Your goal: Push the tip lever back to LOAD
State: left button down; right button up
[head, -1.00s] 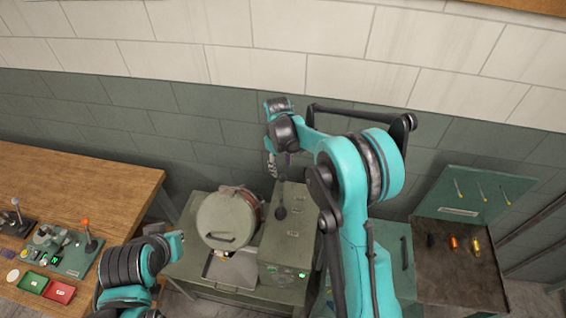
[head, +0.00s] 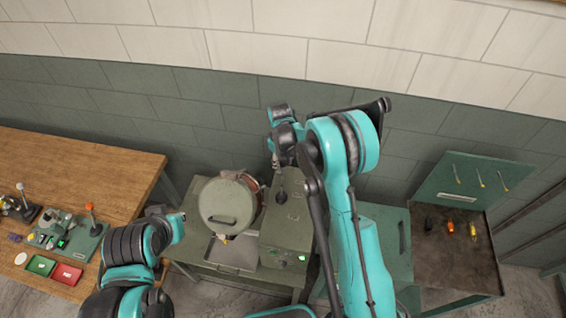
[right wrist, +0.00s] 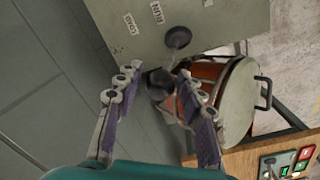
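The tip lever shows in the right wrist view as a dark round hub (right wrist: 178,38) on the green-grey machine box, with a thin rod running to a dark knob (right wrist: 160,84). A LOAD label (right wrist: 131,24) and a RUN label (right wrist: 157,12) are on the box. My left gripper (head: 178,227) is left of the drum, fingers unclear.
The round drum (head: 228,203) stands beside the lever box, with a metal tray (head: 231,250) below. A wooden bench (head: 85,170) with a control panel is at left. A dark table (head: 450,260) with small coloured items is at right. The wall is close behind.

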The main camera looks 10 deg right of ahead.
grip_shut()
jog(key=w+d+f+b, duration=0.2)
jog(key=w+b, duration=0.4)
jog(key=shift+d+f, duration=0.15)
jog(key=shift+d, duration=0.2)
jog(key=shift+w, duration=0.1)
jog(key=o, duration=0.5)
grip_release()
jog(key=shift+w+f, duration=0.1)
jog(key=shift+w, duration=0.05)
